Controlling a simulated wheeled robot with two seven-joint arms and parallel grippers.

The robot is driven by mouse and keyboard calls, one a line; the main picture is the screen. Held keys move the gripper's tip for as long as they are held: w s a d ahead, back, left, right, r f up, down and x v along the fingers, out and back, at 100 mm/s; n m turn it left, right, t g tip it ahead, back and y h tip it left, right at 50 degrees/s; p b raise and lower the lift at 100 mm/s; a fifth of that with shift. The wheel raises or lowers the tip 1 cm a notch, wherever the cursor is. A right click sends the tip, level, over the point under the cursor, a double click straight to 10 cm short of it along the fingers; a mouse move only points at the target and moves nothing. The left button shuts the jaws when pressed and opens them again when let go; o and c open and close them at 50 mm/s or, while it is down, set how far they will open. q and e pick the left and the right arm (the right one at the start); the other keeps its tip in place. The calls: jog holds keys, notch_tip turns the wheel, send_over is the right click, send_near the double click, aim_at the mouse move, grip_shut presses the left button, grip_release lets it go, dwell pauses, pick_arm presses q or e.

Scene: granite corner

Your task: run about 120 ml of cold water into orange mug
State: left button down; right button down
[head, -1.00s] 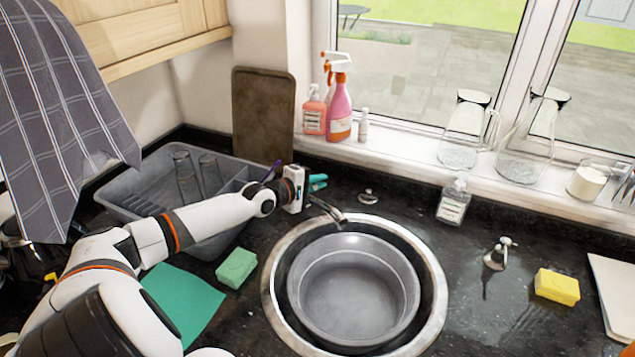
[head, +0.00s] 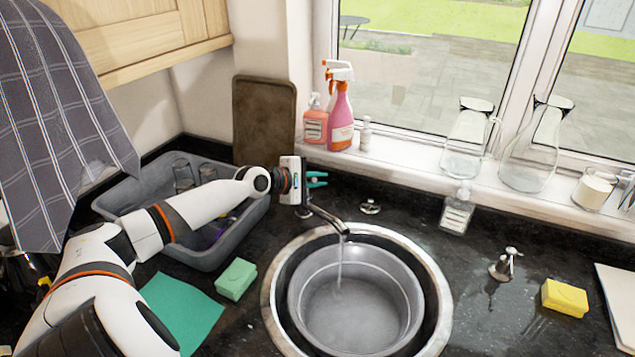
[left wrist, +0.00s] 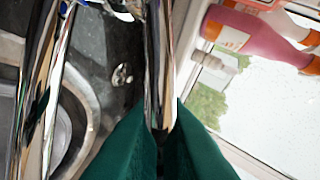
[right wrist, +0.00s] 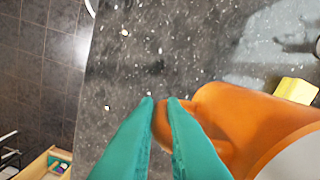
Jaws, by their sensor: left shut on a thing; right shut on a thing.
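The tap (head: 325,215) stands behind the round sink, and a thin stream of water (head: 340,262) falls from its spout into the grey basin (head: 415,300). My left gripper (head: 318,180) is at the top of the tap, shut on what looks like its lever; the left wrist view shows the fingers (left wrist: 163,130) against shiny metal. The orange mug (right wrist: 245,115) shows in the right wrist view. My right gripper (right wrist: 162,102) is shut on it at its handle side, over the dark worktop. The inside of the mug is hidden.
A green sponge (head: 236,279) and a green cloth (head: 180,312) lie left of the sink, with a grey dish rack (head: 150,190) behind. A soap bottle (head: 457,210), a small dispenser (head: 505,265) and a yellow sponge (head: 565,297) stand to the right. The worktop between them is mostly clear.

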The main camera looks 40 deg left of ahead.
pick_arm(q)
jog(key=c, duration=1.4)
grip_release()
jog(key=shift+c, duration=0.2)
jog(key=v, duration=0.6)
jog(key=shift+s, duration=0.1)
jog(key=shift+s+r+p, duration=0.2)
jog(key=shift+s+p, duration=0.1)
jog(key=shift+s, duration=0.4)
pick_arm(e)
jog(key=shift+r, duration=0.35)
pick_arm(q)
jog(key=shift+p+v, duration=0.5)
jog(key=shift+v, duration=1.7)
pick_arm(e)
jog(key=shift+r, duration=0.5)
pick_arm(q)
jog(key=shift+a, duration=0.15)
